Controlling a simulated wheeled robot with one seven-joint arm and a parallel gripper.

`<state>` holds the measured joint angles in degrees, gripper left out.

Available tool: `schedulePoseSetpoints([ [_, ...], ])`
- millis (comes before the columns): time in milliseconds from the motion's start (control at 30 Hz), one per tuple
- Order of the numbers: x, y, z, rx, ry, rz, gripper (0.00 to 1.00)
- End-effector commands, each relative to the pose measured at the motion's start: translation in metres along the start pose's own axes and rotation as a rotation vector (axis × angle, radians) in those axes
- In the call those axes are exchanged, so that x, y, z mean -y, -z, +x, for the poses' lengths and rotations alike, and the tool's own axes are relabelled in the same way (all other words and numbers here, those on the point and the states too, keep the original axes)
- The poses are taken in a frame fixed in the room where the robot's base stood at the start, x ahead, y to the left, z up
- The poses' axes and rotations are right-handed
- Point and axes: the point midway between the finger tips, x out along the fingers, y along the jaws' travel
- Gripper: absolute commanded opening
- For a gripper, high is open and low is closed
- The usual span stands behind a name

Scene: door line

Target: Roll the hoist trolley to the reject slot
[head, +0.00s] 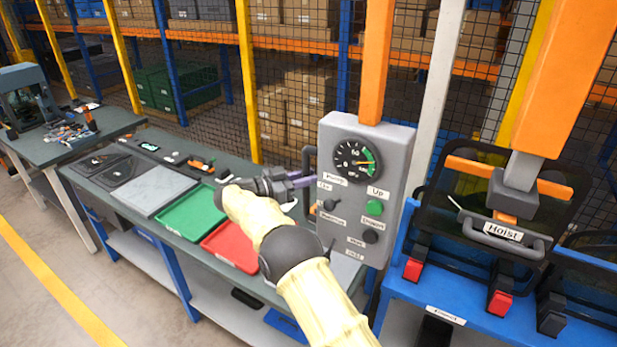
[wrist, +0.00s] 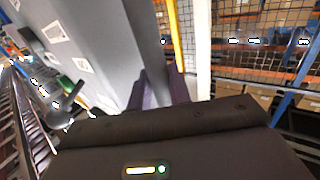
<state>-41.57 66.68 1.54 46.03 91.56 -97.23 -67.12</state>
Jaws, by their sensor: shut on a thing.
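In the wrist view the fingers (wrist: 160,92) are beside the box's grey wall (wrist: 95,50). The hoist head (head: 515,190), with a grey bar labelled "Hoist", is at right in front of a black-framed panel (head: 455,180). I cannot make out which slot is the reject slot.
A blue rack (head: 445,295) with red-tipped supports (head: 412,269) stands below the panel. A bench at left bears a green tray (head: 192,212), a red tray (head: 230,246) and a grey plate (head: 155,190). Mesh fencing and shelving close off the back. Floor is clear at lower left.

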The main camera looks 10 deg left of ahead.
Motion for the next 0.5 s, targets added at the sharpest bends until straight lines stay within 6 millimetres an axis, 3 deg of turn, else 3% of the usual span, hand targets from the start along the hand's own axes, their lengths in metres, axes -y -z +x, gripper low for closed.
schedulePoseSetpoints([
  [67,0.0025,0.0045,0.0002,-0.002,0.011,0.008,0.00],
  [100,0.0028,0.0046,-0.0007,-0.002,0.012,0.009,0.28],
  [167,0.0029,0.0045,-0.0025,-0.002,0.014,0.009,0.39],
  [500,0.0028,0.0024,-0.0074,-0.001,0.015,0.006,0.39],
])
